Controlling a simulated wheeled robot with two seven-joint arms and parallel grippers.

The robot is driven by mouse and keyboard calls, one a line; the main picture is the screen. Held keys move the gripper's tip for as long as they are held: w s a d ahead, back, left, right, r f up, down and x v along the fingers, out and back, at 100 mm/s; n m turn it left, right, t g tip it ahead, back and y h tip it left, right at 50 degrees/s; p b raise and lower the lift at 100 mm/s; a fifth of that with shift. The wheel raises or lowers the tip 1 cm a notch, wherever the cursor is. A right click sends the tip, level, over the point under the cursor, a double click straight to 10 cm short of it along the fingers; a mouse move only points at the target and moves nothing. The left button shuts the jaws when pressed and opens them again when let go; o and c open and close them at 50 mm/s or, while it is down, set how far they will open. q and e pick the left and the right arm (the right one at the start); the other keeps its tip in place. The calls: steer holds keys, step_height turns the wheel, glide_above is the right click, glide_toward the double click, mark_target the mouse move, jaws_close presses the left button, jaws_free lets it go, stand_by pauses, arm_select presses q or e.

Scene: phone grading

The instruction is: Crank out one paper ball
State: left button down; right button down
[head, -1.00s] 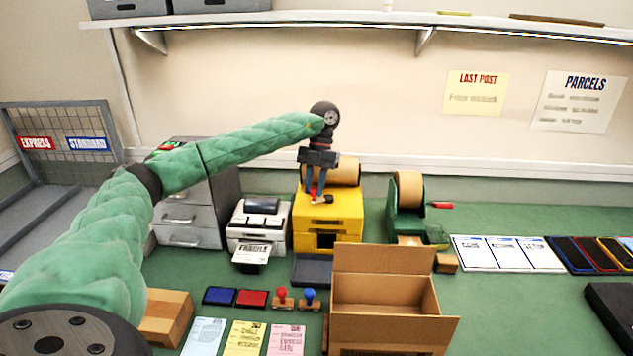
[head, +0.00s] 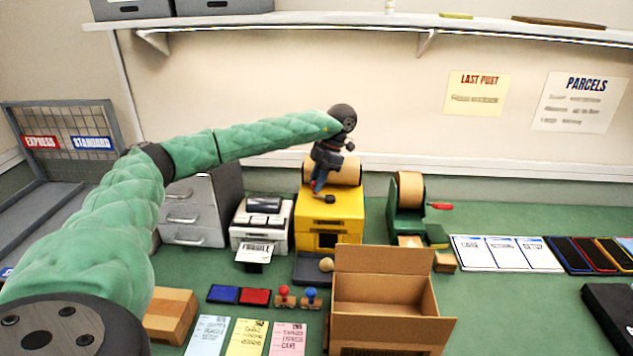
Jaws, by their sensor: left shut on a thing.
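The yellow machine (head: 343,231) stands on the green bench and carries a brown paper roll (head: 345,171) on top. A dark slot is in its front, with a low grey tray (head: 307,270) below. One tan paper ball (head: 326,265) lies at the right of that tray. My left gripper (head: 317,187) points down at the front left of the roll, tilted. It is shut on the machine's crank handle (head: 313,184), whose red grip is mostly hidden by the fingers. A black crank end (head: 330,198) shows beside it. My right gripper is not in view.
An open cardboard box (head: 385,295) stands in front, right of the tray. A white label printer (head: 262,224) is left of the machine, a green tape dispenser (head: 408,207) right of it. Stamps and ink pads (head: 239,295) lie in front. A shelf (head: 350,24) runs above.

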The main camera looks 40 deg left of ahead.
arm_select(q)
steer(key=shift+w+m, duration=0.1)
steer(key=shift+m, duration=0.2)
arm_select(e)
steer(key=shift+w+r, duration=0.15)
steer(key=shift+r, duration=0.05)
arm_select(q)
steer(key=c, duration=1.2)
jaws_free()
steer(key=shift+c, duration=0.2)
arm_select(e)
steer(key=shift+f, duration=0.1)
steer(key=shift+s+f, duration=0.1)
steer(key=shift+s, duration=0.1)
arm_select(q)
steer(key=shift+w+d+r, duration=0.1)
steer(key=shift+w+r, duration=0.1)
steer(key=shift+r, duration=0.25)
steer(key=shift+v, duration=1.1)
steer(key=shift+b+v, duration=0.3)
steer(key=shift+v, duration=1.95)
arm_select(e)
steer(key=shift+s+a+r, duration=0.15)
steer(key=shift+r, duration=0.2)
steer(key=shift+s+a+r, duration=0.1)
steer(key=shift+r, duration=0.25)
